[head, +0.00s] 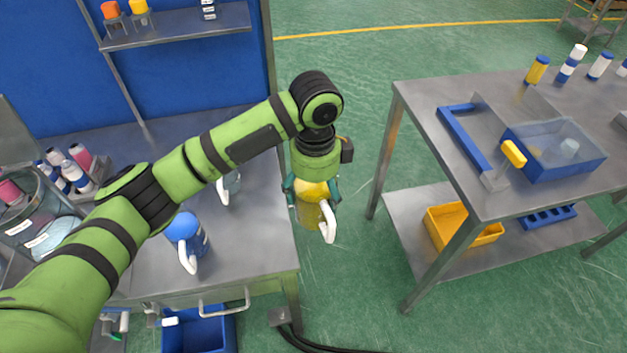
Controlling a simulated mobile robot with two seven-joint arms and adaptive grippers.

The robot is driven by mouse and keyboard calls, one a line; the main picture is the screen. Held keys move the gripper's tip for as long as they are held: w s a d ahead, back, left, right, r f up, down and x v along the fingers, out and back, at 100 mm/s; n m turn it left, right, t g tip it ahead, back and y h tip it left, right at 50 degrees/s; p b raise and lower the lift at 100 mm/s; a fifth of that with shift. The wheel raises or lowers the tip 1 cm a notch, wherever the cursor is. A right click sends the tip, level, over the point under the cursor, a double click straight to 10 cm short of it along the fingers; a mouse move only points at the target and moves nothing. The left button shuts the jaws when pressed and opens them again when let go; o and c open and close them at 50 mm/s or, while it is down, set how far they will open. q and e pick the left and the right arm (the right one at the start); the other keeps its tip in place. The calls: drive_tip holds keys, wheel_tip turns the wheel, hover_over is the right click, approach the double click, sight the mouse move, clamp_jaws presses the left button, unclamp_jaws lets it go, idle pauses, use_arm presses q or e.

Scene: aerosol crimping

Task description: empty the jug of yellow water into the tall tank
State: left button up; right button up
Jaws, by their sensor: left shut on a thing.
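My left gripper (311,188) is shut on the yellow jug (311,212), which has a yellow top and a white handle on its right side. The jug hangs just past the right edge of the left bench, over the green floor, and looks roughly upright. The gripper covers part of the jug, and its water level is hard to make out. A clear cylindrical tank (22,207) with white labels stands at the far left, partly cut off by the frame and partly behind my left arm. I cannot tell if it is the tall tank. My right gripper is not in view.
A blue-topped jug (187,240) and a clear jug (229,187) stand on the left bench (258,240). Several bottles (72,166) stand behind the tank. Open floor lies between the benches.

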sight(325, 226)
use_arm(q)
drive_tip(key=s+p, duration=0.2)
drive_tip(key=s+d+p, duration=0.1)
drive_tip(key=s, duration=0.2)
drive_tip(key=s+d+p, duration=0.1)
drive_tip(key=s+p, duration=0.1)
drive_tip(key=shift+s+d+r+p, duration=0.15)
drive_tip(key=shift+s+p, duration=0.15)
drive_tip(key=shift+s, duration=0.1)
